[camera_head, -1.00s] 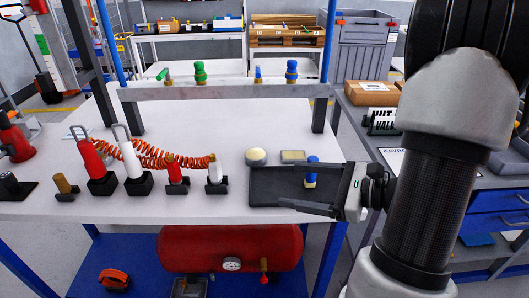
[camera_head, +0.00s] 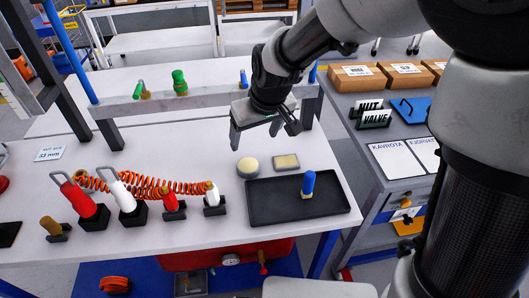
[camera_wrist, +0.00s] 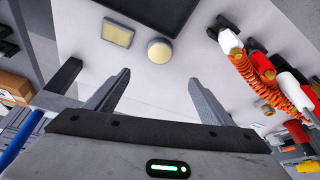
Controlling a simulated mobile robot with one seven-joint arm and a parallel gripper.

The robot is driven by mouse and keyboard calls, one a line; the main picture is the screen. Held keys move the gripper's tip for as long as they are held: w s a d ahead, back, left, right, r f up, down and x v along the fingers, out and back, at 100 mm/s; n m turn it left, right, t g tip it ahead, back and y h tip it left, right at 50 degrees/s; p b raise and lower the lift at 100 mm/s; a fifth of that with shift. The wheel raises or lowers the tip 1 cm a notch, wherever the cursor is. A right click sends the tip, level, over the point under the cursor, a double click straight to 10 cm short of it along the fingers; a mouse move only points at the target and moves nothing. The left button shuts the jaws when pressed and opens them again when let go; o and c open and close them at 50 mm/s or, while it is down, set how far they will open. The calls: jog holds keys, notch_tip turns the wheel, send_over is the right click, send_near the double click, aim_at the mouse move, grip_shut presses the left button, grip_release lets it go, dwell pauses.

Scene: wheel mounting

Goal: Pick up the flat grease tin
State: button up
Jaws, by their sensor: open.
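A round, low tin with a cream top (camera_head: 248,167) stands on the white bench, just behind the black tray's left corner. It also shows in the wrist view (camera_wrist: 160,50), ahead of the gap between the fingers. A flat rectangular piece with a yellowish top (camera_head: 286,162) lies to its right; in the wrist view it is to the left (camera_wrist: 117,33). Which of the two is the grease tin is not labelled; the round one looks like a tin. My gripper (camera_head: 256,140) is open and empty, pointing down, above and behind the round tin. It touches neither piece.
The black tray (camera_head: 265,213) holds a blue-topped fitting (camera_head: 308,184). A grey raised rail (camera_head: 195,102) crosses behind my gripper. Free bench lies left of the round tin.

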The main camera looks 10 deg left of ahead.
send_over(249, 165)
jog(key=s, duration=0.2)
jog(key=f, duration=1.1)
jog(key=shift+w+d+b, duration=0.1)
jog(key=shift+d+b, duration=0.2)
jog(key=shift+b, duration=0.05)
jog(key=shift+s+d+x, duration=0.1)
jog(key=shift+d+x, duration=0.1)
jog(key=shift+x, duration=1.1)
jog(key=shift+s+d+x, duration=0.1)
jog(key=shift+d+x, duration=0.1)
jog(key=shift+x, duration=1.15)
jog(key=shift+f, duration=0.1)
jog(key=c, duration=1.3)
